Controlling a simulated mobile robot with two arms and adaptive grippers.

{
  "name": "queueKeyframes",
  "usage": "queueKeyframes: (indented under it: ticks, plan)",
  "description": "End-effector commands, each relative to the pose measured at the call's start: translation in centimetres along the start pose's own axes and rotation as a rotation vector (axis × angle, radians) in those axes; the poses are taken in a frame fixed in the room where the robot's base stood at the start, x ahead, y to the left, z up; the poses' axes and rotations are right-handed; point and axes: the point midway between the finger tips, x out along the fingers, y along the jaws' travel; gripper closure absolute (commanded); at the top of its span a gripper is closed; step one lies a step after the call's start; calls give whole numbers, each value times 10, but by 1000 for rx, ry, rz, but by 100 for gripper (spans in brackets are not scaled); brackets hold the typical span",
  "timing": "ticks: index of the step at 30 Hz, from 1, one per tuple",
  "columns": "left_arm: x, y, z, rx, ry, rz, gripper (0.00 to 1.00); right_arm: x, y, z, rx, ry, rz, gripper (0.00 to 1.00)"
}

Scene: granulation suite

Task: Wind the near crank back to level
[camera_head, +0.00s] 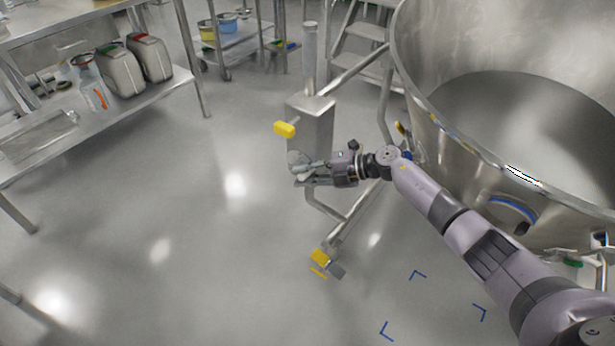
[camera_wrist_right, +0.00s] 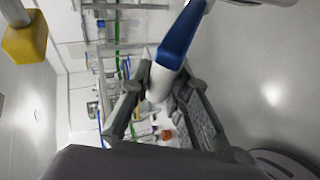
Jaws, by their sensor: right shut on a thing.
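My right gripper (camera_head: 305,172) is beside the front of a steel gearbox post (camera_head: 312,125), below a yellow grip (camera_head: 285,129) that sticks out to the left. The yellow grip also shows at the top left of the right wrist view (camera_wrist_right: 25,38), apart from the fingers. In that view my right gripper (camera_wrist_right: 160,98) is shut on a handle (camera_wrist_right: 178,42) with a blue band and a white end, which comes in from the top. In the head view the fingers hide most of what they hold, so I cannot tell the crank's angle. My left gripper is not in view.
A large steel bowl (camera_head: 430,90) stands right of the post, close to my right arm. The post's foot has a yellow part (camera_head: 320,257). A steel bench (camera_head: 165,92) with containers is at the left. The floor between bench and post is clear.

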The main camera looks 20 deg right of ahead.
Motion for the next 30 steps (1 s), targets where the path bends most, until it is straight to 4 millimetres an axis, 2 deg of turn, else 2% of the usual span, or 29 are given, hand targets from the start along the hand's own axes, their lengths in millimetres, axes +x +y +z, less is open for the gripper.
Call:
queueKeyframes:
  ticks: [1, 9, 18, 30]
  plan:
    - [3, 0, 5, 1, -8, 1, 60, 0, 19, 4, -4, -8, 22, 100]
    - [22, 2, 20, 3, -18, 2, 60, 12, 39, 8, -5, -6, 25, 100]
    - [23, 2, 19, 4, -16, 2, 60, 26, 50, 14, -4, -4, 22, 100]
    - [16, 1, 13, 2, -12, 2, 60, 36, 55, 17, -3, -2, 17, 100]
